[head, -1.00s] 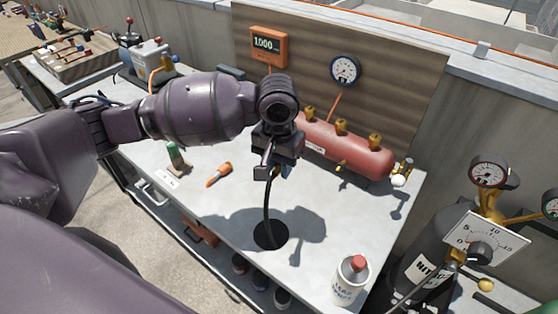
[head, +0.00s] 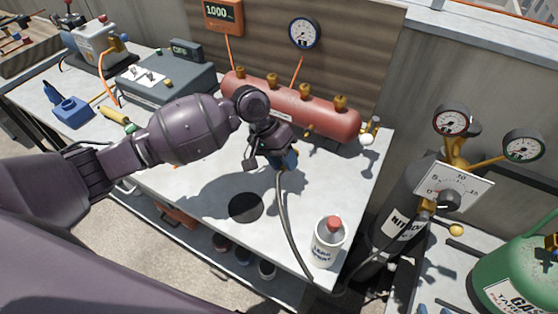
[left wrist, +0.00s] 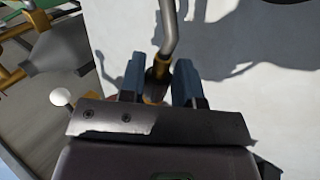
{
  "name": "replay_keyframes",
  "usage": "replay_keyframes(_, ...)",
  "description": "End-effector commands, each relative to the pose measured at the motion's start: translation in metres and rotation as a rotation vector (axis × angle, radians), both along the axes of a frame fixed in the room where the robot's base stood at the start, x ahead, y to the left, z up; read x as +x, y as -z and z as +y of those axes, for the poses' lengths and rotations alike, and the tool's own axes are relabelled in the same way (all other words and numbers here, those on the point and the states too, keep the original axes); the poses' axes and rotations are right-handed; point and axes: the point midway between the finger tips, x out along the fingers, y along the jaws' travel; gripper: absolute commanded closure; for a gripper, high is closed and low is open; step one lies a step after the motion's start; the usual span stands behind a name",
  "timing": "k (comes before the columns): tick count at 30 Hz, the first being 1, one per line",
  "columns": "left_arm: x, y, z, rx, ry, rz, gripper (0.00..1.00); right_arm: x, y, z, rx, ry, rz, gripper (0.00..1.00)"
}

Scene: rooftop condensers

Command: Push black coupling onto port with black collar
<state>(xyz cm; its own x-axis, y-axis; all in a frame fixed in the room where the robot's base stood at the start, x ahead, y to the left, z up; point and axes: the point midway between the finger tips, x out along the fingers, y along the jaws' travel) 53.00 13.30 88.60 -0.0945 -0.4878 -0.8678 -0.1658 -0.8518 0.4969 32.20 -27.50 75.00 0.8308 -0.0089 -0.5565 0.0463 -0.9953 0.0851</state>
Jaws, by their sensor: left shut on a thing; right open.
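My left gripper (head: 284,160) is shut on the end of a dark hose, in front of the red manifold (head: 300,112) and above the bench. In the left wrist view the blue fingertips (left wrist: 158,82) stand either side of a brass-and-dark fitting, the coupling (left wrist: 160,68), with the grey hose (left wrist: 168,25) running away from it. Its black marking is not clear. The manifold has brass ports (head: 307,91) along its top and a small brass fitting (head: 308,131) on its front. I cannot tell which port has the black collar. My right gripper is not in view.
A round dark patch (head: 245,207) lies on the bench. A white-knobbed valve (head: 367,138) sits at the manifold's right end. Gas cylinders stand right.

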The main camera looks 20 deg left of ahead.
Motion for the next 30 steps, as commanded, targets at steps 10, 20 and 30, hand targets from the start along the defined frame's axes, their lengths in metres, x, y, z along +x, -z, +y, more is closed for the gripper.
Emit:
replay_keyframes(10, 0.016, 0.003, -0.003, -0.006, 0.000, 0.002, 0.98, -0.008, 0.020, 0.000, 0.001, 0.001, 0.030, 0.57)
replay_keyframes(20, 0.037, 0.004, -0.007, -0.005, 0.001, 0.003, 0.98, -0.004, 0.027, 0.003, 0.001, -0.005, 0.027, 0.57)
replay_keyframes(30, 0.047, -0.001, -0.008, -0.004, 0.000, 0.000, 0.98, 0.007, 0.023, 0.004, -0.001, -0.015, 0.009, 0.57)
